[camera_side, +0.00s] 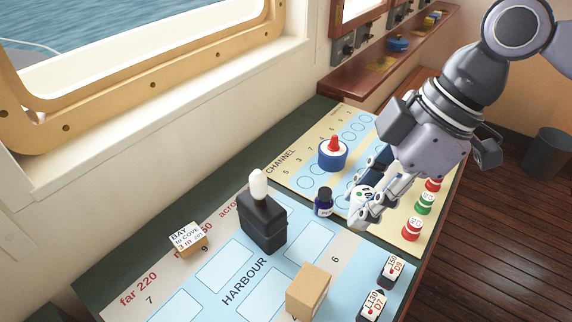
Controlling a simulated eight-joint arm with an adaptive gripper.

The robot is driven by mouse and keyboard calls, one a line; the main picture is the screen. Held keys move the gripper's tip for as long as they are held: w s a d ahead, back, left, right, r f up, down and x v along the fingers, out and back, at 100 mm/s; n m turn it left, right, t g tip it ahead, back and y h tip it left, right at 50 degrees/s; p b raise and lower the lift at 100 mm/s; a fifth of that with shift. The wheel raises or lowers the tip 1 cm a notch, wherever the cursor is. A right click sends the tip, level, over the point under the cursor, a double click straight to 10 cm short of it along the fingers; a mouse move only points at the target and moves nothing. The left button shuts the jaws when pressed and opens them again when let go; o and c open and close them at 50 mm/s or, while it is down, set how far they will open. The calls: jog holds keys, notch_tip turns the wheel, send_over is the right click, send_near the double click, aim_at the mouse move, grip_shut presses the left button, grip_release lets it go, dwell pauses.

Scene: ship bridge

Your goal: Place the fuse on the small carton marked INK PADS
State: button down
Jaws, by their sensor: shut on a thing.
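My gripper (366,205) is over the right part of the table, near the seam between the cream and blue charts. It is shut on a small white piece with dark and green marks (361,197). The fingers cover part of this piece, so I cannot tell its full shape; it may be the fuse. A plain brown carton (307,292) stands on the blue chart at the front, below and left of my gripper and apart from it. I cannot read INK PADS on any face that shows.
A black block with a white knob (262,222), a dark blue bottle (323,203) and a blue-white drum with a red cone (333,153) stand nearby. A labelled box (188,240) lies left. Red and green discs (424,204) and labelled black pieces (391,270) line the right edge.

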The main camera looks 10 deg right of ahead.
jog(key=s+a+f, duration=0.1)
jog(key=a, duration=0.1)
jog(key=s+a+f, duration=0.1)
jog(key=a+f, duration=0.1)
jog(key=s+a+f, duration=0.1)
jog(key=a, duration=0.1)
jog(key=shift+s+a+f, duration=0.1)
jog(key=shift+a+f, duration=0.15)
jog(key=shift+a, duration=0.15)
jog(key=shift+f, duration=2.05)
jog(key=shift+f, duration=0.15)
jog(key=c, duration=1)
grip_release()
jog(key=shift+c, duration=0.2)
